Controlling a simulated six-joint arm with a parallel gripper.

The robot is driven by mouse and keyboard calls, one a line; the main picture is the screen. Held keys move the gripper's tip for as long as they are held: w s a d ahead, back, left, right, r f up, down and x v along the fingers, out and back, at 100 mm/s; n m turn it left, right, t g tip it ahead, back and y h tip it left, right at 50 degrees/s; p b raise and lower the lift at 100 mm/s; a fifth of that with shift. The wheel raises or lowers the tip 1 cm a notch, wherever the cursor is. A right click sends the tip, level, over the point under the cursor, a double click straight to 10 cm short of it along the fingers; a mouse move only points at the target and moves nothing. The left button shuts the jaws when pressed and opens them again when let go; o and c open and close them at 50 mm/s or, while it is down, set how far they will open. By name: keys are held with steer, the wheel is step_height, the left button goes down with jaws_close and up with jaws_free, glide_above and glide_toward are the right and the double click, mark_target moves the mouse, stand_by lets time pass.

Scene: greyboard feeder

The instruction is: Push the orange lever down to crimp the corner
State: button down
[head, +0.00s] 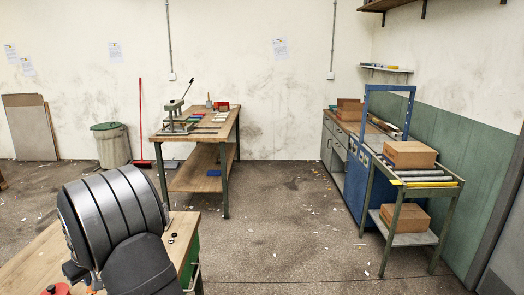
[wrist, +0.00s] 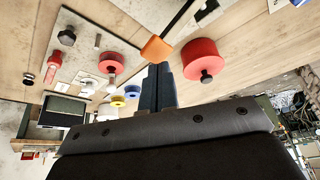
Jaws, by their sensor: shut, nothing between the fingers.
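The orange lever (wrist: 156,48) shows in the wrist view as a flat orange end on a black rod that runs up and to the right. My gripper (wrist: 158,70) is shut and empty, with its dark fingertips right at the orange end's lower edge in the picture. I cannot tell whether they touch it. The corner is not clearly visible.
Red discs (wrist: 199,60) and (wrist: 111,63) lie either side of the lever. A yellow disc (wrist: 118,101), a blue disc (wrist: 132,91) and a black knob (wrist: 67,36) are nearby. The near wooden bench (head: 33,262) has open floor beyond it.

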steer(key=shift+f, duration=2.45)
steer(key=shift+r, duration=5.05)
steer(key=shift+f, duration=2.95)
steer(key=shift+w+r, duration=0.1)
